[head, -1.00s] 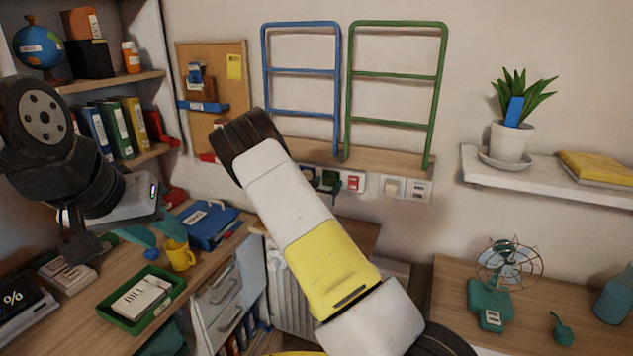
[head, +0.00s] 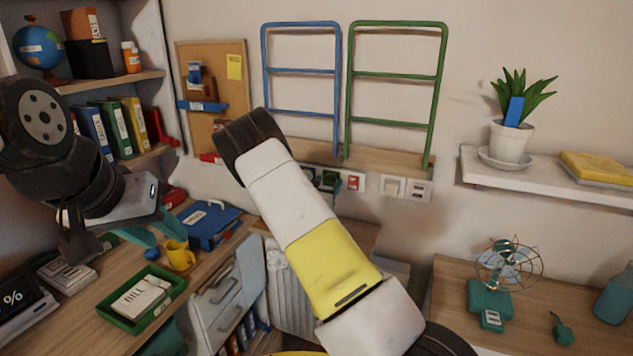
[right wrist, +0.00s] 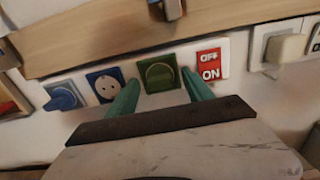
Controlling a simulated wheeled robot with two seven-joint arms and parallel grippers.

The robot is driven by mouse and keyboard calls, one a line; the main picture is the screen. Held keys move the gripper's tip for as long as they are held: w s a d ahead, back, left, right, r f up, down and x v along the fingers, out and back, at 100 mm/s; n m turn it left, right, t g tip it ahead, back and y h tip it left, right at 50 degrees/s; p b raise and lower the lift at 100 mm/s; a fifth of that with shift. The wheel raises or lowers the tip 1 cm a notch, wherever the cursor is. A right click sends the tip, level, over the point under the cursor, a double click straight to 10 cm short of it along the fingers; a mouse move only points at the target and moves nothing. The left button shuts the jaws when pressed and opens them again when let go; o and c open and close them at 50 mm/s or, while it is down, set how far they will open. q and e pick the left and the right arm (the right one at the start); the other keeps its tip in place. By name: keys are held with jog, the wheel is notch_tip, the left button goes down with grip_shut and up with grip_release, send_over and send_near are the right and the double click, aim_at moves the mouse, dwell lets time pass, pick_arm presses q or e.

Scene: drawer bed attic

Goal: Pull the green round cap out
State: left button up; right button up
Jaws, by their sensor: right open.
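The green round cap (right wrist: 160,73) sits in a green square socket plate on the wall strip, facing my right wrist camera. It also shows in the head view (head: 330,179), just right of my right arm. My right gripper (right wrist: 160,92) is open in the right wrist view. Its two teal fingers stand on the left and right of the green cap, with a gap between them. I cannot tell whether they touch it.
Beside the cap are a blue socket (right wrist: 106,85), a blue plug (right wrist: 62,96) and a red ON/OFF switch (right wrist: 211,66). A wooden ledge (right wrist: 130,38) runs just above. Below my left gripper are a yellow mug (head: 179,256) and a green tray (head: 170,302).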

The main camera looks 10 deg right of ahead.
grip_shut()
jog(key=shift+s, duration=0.1)
dwell(0.6)
jog(key=shift+v, duration=2.95)
